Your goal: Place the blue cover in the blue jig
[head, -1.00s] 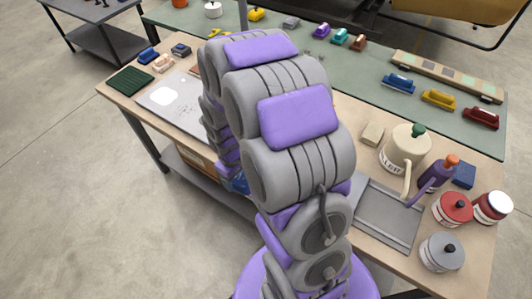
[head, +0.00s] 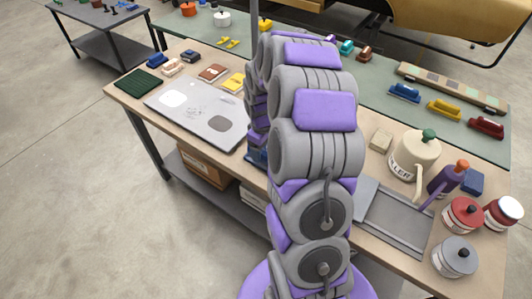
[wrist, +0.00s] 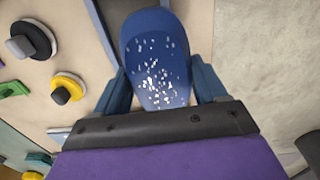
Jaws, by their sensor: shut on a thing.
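In the wrist view my gripper (wrist: 160,85) is shut on a rounded blue piece with white specks, apparently the blue cover (wrist: 155,50). One blue finger is on each side of it. In the head view my arm hides most of the gripper; a bit of blue shows beside the arm, low over the workbench's front edge. I cannot tell for sure which thing is the blue jig. Blue candidates in the head view are a blue block (head: 404,92) on the green rear table and a small blue block (head: 157,60) at the bench's left back.
The wooden workbench (head: 125,92) holds a grey plate (head: 215,130), a green ribbed mat (head: 140,82), a cream pot (head: 415,155), a purple bottle (head: 446,180) and red (head: 463,215) and grey (head: 455,257) tins. A grey metal tray (head: 395,220) lies at front right.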

